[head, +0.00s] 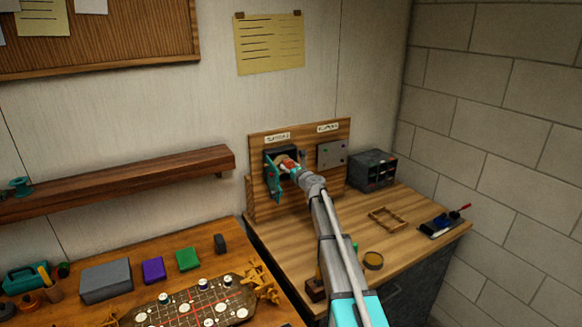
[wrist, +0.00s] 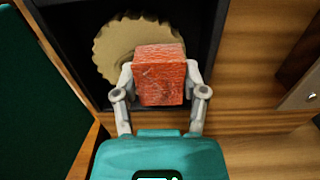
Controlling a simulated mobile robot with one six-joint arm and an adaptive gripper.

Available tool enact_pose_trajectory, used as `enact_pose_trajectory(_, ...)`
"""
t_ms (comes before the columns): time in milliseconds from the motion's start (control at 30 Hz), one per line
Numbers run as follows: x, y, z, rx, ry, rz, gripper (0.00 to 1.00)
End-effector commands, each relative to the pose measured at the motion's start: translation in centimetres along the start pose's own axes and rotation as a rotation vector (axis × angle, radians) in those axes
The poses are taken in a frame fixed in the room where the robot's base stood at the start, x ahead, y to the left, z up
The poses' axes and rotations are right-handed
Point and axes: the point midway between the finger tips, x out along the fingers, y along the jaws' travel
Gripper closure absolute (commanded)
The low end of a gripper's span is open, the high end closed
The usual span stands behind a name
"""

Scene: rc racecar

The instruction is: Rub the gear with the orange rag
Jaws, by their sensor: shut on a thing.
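My gripper (wrist: 160,95) is shut on the orange rag (wrist: 160,75), a block-like folded cloth held between both fingers. The gear (wrist: 118,45) is tan with a toothed rim and sits inside a dark, open box on the upright wooden board. The rag covers the gear's lower right part in the wrist view; I cannot tell whether they touch. In the head view the rag (head: 289,165) shows as a small red patch at my gripper, in front of the dark box (head: 270,152). The teal door of the box (head: 273,180) hangs open on the left.
The labelled wooden board (head: 262,207) stands on the right-hand bench. A grey panel (head: 331,154) is to the right of the box, then a dark organizer (head: 372,169). A shelf (head: 110,186) is at left.

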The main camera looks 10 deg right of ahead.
Motion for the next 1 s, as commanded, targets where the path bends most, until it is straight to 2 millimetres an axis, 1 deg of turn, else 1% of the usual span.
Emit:
enact_pose_trajectory(33,-0.1,0.6,0.0,0.0,0.0,0.003,0.82)
enact_pose_trajectory(200,-0.1,1.6,0.0,0.0,0.0,0.005,0.82)
enact_pose_trajectory(767,-0.1,2.2,0.0,0.0,0.0,0.007,0.82)
enact_pose_trajectory(1000,-0.1,3.5,0.0,0.0,0.0,0.007,0.82)
